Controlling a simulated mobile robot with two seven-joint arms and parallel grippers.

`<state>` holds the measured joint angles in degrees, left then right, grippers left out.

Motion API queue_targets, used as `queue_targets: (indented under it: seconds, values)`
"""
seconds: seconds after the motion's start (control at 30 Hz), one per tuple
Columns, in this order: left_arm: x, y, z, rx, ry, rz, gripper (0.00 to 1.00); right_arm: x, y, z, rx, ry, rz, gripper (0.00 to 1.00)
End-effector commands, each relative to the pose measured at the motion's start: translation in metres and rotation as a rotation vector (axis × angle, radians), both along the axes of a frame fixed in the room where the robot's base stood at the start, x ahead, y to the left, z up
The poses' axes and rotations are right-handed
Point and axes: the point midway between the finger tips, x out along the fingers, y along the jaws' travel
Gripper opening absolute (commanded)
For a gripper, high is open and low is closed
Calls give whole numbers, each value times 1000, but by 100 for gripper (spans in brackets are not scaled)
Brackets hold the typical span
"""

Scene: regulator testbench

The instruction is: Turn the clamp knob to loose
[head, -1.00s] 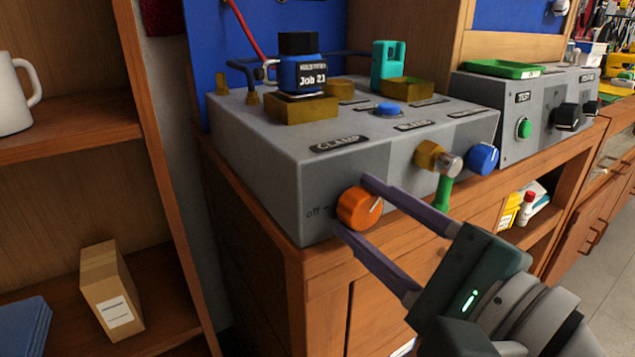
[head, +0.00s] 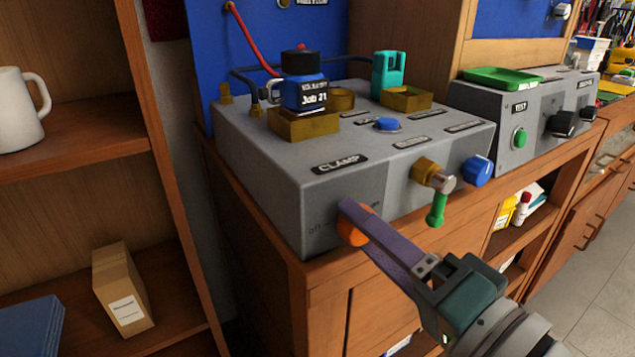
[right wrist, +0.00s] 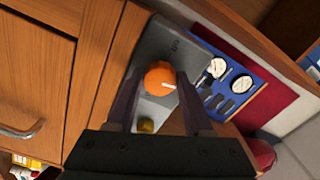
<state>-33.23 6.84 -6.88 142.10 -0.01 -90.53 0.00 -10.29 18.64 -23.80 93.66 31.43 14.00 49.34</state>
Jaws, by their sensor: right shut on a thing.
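The orange clamp knob (head: 353,236) is on the front of the grey testbench box, below the "CLAMP" label (head: 339,163). My right gripper (head: 352,216) is shut on it, and a finger hides much of the knob in the head view. The lettering by the knob is partly covered, and I cannot read the setting the pointer is at. My left gripper is not in view.
A brass fitting with a green lever (head: 437,208) and a blue knob (head: 477,170) stick out right of the clamp knob. A black-capped blue "Job 21" part (head: 304,80) sits on top of the box. An open shelf with a carton (head: 123,285) stands left.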

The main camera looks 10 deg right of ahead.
Motion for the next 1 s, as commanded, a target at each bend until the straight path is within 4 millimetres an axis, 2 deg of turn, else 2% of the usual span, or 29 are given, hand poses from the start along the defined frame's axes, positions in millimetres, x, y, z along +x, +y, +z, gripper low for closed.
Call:
queue_targets:
  seconds: [1.0]
  values:
    - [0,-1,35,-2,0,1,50,0,-1,0,-903,-328,0,0]
